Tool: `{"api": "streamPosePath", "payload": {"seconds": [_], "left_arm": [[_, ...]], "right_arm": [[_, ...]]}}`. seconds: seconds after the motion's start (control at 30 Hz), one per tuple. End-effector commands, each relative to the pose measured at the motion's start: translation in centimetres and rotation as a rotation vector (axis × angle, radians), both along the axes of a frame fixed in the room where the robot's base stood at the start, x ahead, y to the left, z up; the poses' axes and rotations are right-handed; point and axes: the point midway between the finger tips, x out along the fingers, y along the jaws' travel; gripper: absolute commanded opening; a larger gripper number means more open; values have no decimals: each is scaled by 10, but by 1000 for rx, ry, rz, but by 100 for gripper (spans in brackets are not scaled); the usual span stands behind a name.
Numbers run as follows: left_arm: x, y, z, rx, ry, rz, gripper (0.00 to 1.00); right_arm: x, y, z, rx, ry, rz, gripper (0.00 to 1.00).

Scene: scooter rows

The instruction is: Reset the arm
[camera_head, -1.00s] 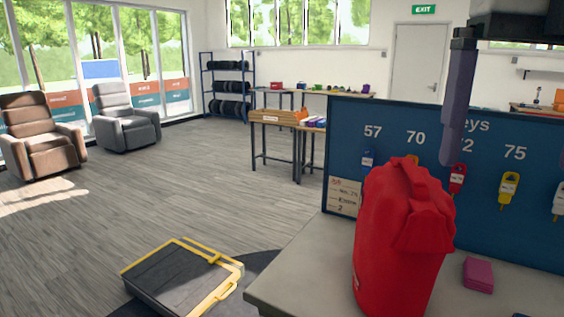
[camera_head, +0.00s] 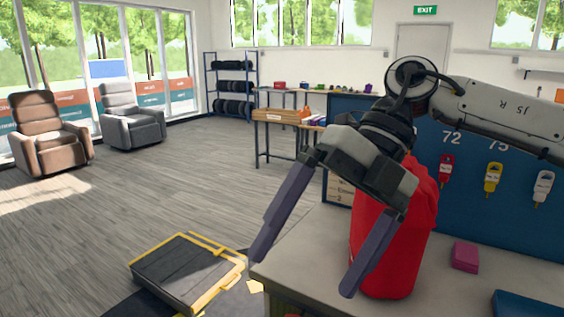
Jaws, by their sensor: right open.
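My right gripper (camera_head: 304,272) hangs in front of the red bag (camera_head: 398,262) in the head view. Its two long purple-grey fingers are spread wide and point down to the left. Nothing shows between them. My right arm (camera_head: 505,110) comes in from the right edge, above the counter. My left gripper is not in view.
The red bag stands on the grey counter (camera_head: 500,270), partly hidden by my gripper. A pink block (camera_head: 465,256) lies to its right. A blue key board (camera_head: 470,200) stands behind. A black and yellow case (camera_head: 188,270) lies on the floor at left.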

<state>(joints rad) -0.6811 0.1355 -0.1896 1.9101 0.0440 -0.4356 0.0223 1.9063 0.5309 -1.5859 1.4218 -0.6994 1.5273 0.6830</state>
Motion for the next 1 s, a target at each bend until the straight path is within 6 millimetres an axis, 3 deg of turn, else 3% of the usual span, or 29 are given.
{"api": "streamPosePath", "payload": {"seconds": [0.03, 0.2, 0.37, 0.5, 0.63, 0.77, 0.87, 1.0], "left_arm": [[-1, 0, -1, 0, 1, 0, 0], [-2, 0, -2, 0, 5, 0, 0], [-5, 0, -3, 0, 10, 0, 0], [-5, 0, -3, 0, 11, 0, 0], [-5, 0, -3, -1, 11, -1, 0], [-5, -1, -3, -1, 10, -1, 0], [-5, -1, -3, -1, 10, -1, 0], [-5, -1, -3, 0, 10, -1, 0]], "right_arm": [[-11, 27, -16, 100, 63, 29, 100], [-37, 101, -30, 452, 233, 27, 100], [-43, 144, -23, 770, 406, -86, 100], [-28, 160, -17, 1016, 555, -271, 100], [3, 155, -26, 1199, 687, -513, 100], [40, 133, -57, 1325, 808, -809, 100], [64, 107, -101, 1374, 892, -1071, 100], [80, 59, -186, 1361, 988, -1468, 100]]}}
